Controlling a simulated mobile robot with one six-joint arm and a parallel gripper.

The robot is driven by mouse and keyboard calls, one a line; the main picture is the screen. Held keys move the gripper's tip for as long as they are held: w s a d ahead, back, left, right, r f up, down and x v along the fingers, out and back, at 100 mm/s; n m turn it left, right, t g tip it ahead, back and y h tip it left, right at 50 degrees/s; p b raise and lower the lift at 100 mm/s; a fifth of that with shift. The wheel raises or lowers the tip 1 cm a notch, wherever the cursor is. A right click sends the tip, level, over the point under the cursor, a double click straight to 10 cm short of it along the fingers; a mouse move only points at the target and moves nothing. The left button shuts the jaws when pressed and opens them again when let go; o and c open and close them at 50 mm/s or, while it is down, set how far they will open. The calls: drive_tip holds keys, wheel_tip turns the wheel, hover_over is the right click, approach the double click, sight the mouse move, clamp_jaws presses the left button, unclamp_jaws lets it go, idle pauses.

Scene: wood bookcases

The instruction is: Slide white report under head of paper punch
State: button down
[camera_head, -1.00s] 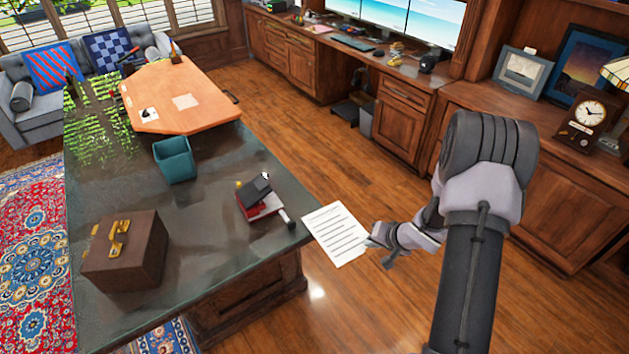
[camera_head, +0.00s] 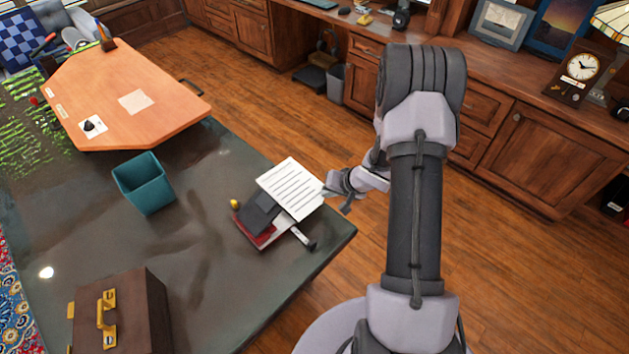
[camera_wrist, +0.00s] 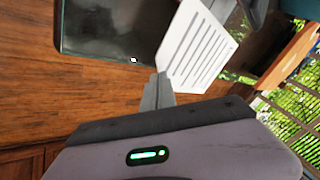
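The white report (camera_head: 291,188) is a sheet with dark lines. My gripper (camera_head: 328,192) is shut on its right edge, and the sheet also shows beyond the fingers in the wrist view (camera_wrist: 198,50). The paper punch (camera_head: 262,215), dark grey and red with a dark lever end, sits near the right edge of the dark desk (camera_head: 200,260). In the head view the report overlaps the upper right of the punch. I cannot tell whether the sheet is above the punch, touching it, or under its head.
A teal bin (camera_head: 145,185) stands on the desk left of the punch, with a small yellow object (camera_head: 234,204) nearer it. A brown briefcase (camera_head: 135,325) is at the lower left. An orange board (camera_head: 125,95) lies at the back. Bare floor lies right of the desk.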

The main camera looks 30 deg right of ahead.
drive_tip(key=shift+s+d+r, duration=0.15)
drive_tip(key=shift+s, duration=0.35)
drive_tip(key=shift+s+a+p, duration=0.2)
drive_tip(key=shift+s+p, duration=0.05)
drive_tip(key=shift+p, duration=0.05)
drive_tip(key=a+f+b, duration=0.1)
drive_tip(key=b, duration=0.1)
drive_tip(key=s+a+f+b, duration=0.1)
drive_tip(key=a+f+b, duration=0.1)
drive_tip(key=shift+f, duration=0.3)
drive_tip(key=a, duration=0.1)
drive_tip(key=a+b, duration=0.1)
drive_tip(key=shift+s+a+r, duration=0.15)
drive_tip(key=shift+s+a, duration=0.15)
drive_tip(key=shift+a, duration=0.1)
drive_tip(key=shift+s+a+r, duration=0.1)
drive_tip(key=shift+s+a, duration=0.1)
drive_tip(key=shift+a, duration=0.4)
drive_tip(key=c, duration=1.6)
unclamp_jaws()
